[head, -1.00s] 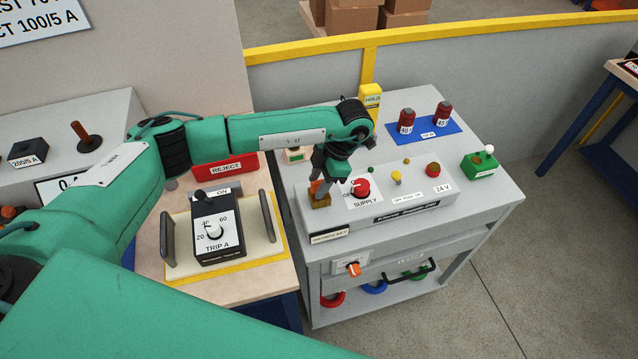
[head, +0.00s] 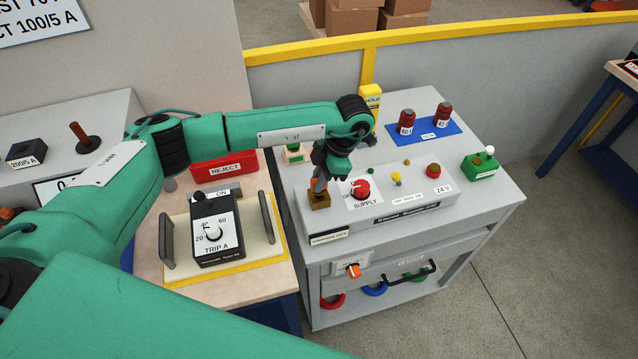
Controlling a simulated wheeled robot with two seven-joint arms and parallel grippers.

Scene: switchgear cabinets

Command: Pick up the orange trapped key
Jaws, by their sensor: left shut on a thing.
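The orange trapped key (head: 316,187) stands upright at a brass-coloured block (head: 319,202) on the left end of the grey supply box. Only a little of its orange shows, because my fingers cover most of it. My left gripper (head: 318,186) points down from above and is shut on the key. I cannot tell whether the key is still seated in the block. My right gripper is not in view.
A yellow HOLD post (head: 371,100) stands behind my wrist. The TRIP A relay (head: 217,232) is at left. An orange switch (head: 354,271) is on the front panel.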

